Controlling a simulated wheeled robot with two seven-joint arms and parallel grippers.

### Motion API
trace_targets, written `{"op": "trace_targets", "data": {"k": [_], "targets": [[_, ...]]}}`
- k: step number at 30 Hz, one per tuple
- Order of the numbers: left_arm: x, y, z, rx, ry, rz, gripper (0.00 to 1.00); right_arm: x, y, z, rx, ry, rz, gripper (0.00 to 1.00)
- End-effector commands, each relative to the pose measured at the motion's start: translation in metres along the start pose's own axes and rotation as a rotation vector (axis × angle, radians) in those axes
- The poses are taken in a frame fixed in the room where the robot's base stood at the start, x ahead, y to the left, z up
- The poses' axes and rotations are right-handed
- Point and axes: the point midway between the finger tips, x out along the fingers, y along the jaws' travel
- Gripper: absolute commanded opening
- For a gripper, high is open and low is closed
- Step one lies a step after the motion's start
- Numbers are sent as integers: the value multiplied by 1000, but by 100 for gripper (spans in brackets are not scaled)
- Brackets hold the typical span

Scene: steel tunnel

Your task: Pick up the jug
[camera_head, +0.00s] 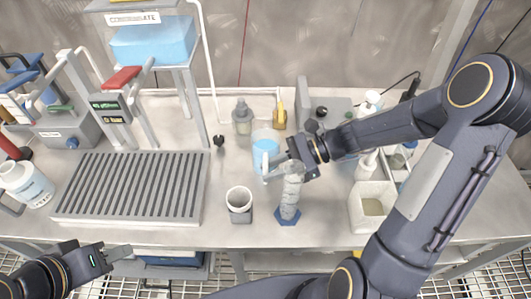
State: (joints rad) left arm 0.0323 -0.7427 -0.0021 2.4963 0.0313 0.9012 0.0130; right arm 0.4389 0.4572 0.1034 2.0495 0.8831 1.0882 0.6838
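A clear jug (264,143) with light blue liquid in it stands upright near the middle of the bench. My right gripper (271,170) is at the jug's front right side, low over the bench. Its fingers point left and overlap the jug's lower part in the picture; I cannot tell whether they touch or grip it. My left gripper (118,254) is at the lower left, in front of the bench edge, far from the jug. Its finger spacing is unclear, and nothing shows in it.
A clear cylinder (290,192) on a blue hexagonal foot stands just in front of my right gripper. A white cup (240,200) is left of it. A grey bottle (242,119) and yellow item (279,115) stand behind. A ribbed rack (130,187) fills the left bench.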

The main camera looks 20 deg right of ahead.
Motion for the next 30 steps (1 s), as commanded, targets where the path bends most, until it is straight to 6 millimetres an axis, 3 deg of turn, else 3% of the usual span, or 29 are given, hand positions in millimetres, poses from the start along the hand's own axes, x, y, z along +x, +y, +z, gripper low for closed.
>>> {"op": "trace_targets", "data": {"k": [7,13,24,30], "targets": [[0,0,0,0,0,0,36,2,0,0,0,-1,0,23],[0,0,0,0,0,0,36,2,0,0,0,-1,0,0],[0,0,0,0,0,0,36,2,0,2,-1,-1,0,0],[-3,1,-1,0,0,0,36,-5,-1,16,-5,1,-1,0]]}}
